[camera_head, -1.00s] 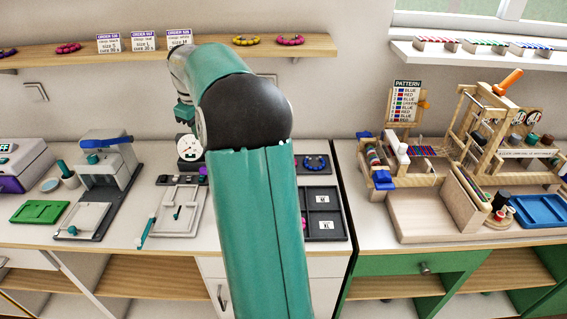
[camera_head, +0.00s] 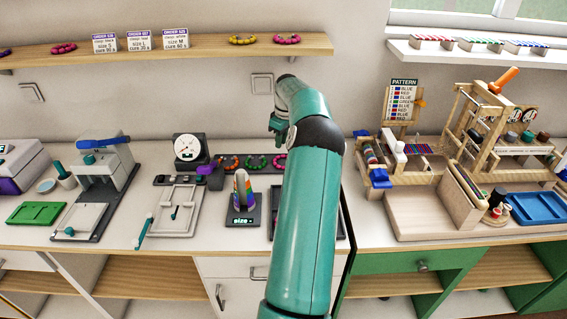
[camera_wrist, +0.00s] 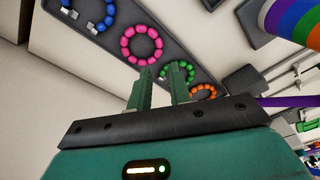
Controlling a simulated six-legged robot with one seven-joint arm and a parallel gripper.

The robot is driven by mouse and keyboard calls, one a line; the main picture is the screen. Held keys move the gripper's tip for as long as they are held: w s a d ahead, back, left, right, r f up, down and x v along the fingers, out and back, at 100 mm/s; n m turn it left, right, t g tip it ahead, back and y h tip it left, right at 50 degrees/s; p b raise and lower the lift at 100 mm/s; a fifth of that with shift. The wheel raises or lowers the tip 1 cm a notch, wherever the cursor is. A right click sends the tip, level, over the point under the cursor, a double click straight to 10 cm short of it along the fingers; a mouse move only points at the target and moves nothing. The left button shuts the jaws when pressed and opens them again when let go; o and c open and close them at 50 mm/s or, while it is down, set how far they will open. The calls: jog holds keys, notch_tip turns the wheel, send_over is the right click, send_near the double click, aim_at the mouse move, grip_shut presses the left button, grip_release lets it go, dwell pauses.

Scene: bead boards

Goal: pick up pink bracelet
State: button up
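A pink bracelet (camera_wrist: 141,45) lies in a dark grey tray in the wrist view, between a blue bracelet and a green bracelet (camera_wrist: 177,67). In the head view the pink bracelet (camera_head: 280,162) sits on the counter, just left of my arm. My gripper (camera_wrist: 162,70) is open and empty, its two fingers apart. The fingertips appear near the pink and green bracelets in the wrist view; the height gap is hard to judge.
An orange bracelet (camera_wrist: 203,92) lies in the same row. A rainbow cone (camera_head: 242,190) on a size stand is in front of the tray. A dial scale (camera_head: 189,148) stands to the left. The wall shelf (camera_head: 200,47) holds other bracelets, two of them pink.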

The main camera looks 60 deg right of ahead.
aim_at(279, 165)
jog(key=f, duration=0.7)
jog(key=w+f, duration=0.1)
jog(key=f, duration=0.3)
jog(key=shift+d+f, duration=0.1)
jog(key=shift+d, duration=0.1)
grip_shut()
